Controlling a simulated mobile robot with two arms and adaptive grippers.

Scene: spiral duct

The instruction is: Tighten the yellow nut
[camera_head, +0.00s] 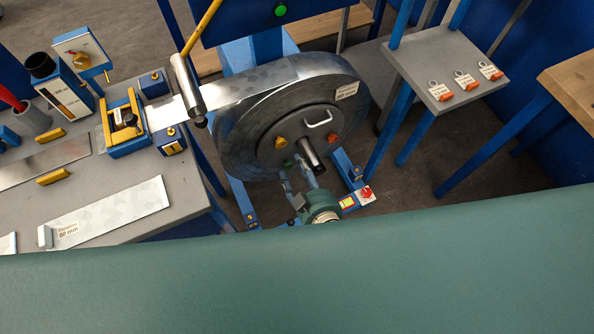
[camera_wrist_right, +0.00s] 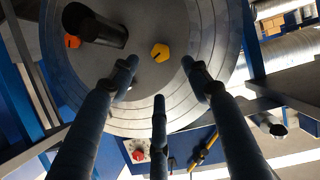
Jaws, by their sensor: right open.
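The yellow nut (camera_head: 280,142) sits on the grey hub plate (camera_head: 298,125) of the large metal strip coil, left of the central shaft. In the right wrist view the nut (camera_wrist_right: 160,53) lies ahead of the fingers, roughly between the two upper ones. My right gripper (camera_head: 304,180) is in front of the hub, below the nut. In the wrist view its three fingers (camera_wrist_right: 158,76) are spread, with nothing between them. I cannot tell how far the tips are from the plate. My left gripper is not in view.
A dark shaft (camera_head: 312,154) sticks out of the hub, near an orange-red nut (camera_head: 332,138) and a metal handle (camera_head: 319,119). A workbench (camera_head: 110,190) is at left. A grey shelf with tagged orange items (camera_head: 466,82) is at right.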

